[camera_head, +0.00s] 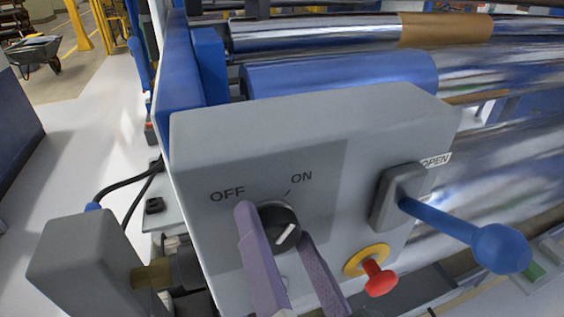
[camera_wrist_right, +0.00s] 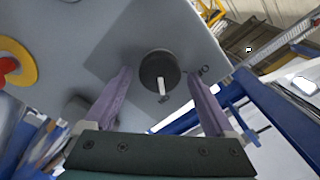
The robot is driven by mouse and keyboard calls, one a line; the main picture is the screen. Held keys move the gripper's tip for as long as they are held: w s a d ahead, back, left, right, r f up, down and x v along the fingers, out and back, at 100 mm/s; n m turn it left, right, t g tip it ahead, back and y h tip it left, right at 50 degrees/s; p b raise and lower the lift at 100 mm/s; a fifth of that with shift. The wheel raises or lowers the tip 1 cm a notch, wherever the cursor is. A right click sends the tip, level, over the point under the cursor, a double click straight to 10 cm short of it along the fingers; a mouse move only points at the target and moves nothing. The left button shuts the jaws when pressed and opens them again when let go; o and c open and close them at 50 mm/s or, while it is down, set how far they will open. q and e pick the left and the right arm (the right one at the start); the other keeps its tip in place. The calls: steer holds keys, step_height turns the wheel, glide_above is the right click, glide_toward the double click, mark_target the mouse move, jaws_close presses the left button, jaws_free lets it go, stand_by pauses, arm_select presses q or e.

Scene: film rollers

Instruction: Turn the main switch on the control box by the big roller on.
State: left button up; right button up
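The grey control box (camera_head: 330,125) fills the middle of the head view, in front of the big roller (camera_head: 500,150). Its main switch is a round black knob (camera_head: 272,213) with a white pointer, below the printed words OFF and ON. The pointer slants up and right, towards the ON side; the knob also shows in the right wrist view (camera_wrist_right: 155,66), pointer towards the nearer label. My right gripper (camera_head: 275,222) is open, its purple fingers on either side of the knob. In the wrist view a gap shows between each finger and the knob. My left gripper is out of view.
Right of the knob are a blue-handled lever (camera_head: 465,238) marked OPEN and a red push button (camera_head: 379,279) on a yellow ring. A grey block (camera_head: 85,265) stands at the lower left. Open white floor (camera_head: 105,125) lies left of the box.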

steer(key=b+v, duration=0.2)
steer(key=v, duration=0.8)
stand_by(0.4)
